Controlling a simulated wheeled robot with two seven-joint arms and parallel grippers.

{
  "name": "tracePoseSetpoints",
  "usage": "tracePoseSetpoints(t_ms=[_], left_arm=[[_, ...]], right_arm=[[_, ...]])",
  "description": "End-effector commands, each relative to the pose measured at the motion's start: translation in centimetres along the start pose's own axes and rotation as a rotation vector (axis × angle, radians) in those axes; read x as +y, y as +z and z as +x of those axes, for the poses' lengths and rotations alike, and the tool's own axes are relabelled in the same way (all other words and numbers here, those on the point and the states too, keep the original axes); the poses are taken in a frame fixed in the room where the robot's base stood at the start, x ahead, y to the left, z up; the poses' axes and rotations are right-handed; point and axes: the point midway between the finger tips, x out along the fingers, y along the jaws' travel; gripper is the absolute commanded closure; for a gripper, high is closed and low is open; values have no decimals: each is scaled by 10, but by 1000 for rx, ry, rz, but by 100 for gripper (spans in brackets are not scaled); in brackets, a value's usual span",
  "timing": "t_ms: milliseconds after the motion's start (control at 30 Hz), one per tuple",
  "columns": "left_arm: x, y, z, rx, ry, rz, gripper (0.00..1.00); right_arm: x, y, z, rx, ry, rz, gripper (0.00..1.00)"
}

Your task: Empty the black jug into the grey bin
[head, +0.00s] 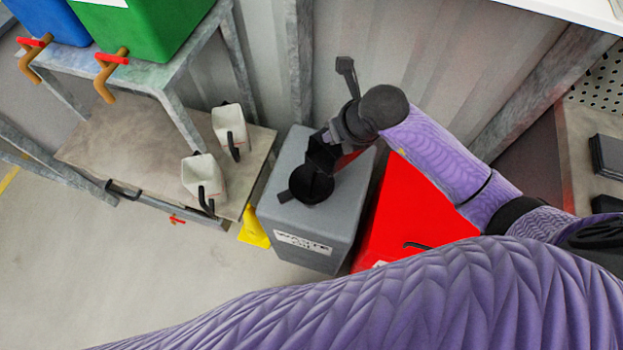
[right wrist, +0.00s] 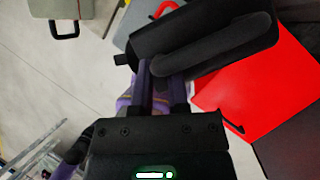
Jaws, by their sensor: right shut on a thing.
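The black jug (head: 321,153) is tilted above the black funnel (head: 312,186) on top of the grey bin (head: 290,240), which carries a "waste oil" label. My right gripper (head: 350,125) is at the jug's upper side. In the right wrist view my right gripper (right wrist: 162,70) is shut on the handle of the black jug (right wrist: 195,25), which lies across the fingers. Whether liquid is flowing cannot be seen. My left gripper is not in view.
A red bin (head: 415,215) stands right of the grey bin. Two white jugs (head: 228,125) (head: 203,172) stand on a low shelf to the left. Green (head: 140,25) and blue (head: 50,20) containers with taps sit on the rack above. Open floor lies at lower left.

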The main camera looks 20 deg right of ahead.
Motion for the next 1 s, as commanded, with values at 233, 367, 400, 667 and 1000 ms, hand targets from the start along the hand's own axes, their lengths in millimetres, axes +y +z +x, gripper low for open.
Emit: tracePoseSetpoints(t_ms=[233, 367, 400, 667, 1000], left_arm=[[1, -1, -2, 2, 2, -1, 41], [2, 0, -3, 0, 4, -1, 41], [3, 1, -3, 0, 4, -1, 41], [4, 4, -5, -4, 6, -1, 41], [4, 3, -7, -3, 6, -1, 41]], right_arm=[[2, 0, -1, -5, -11, -7, 100], [3, -1, -1, -7, -16, -10, 100], [3, -1, -1, -7, -18, -11, 100], [5, -1, -2, -13, -30, -18, 100], [7, -2, -2, -21, -46, -28, 100]])
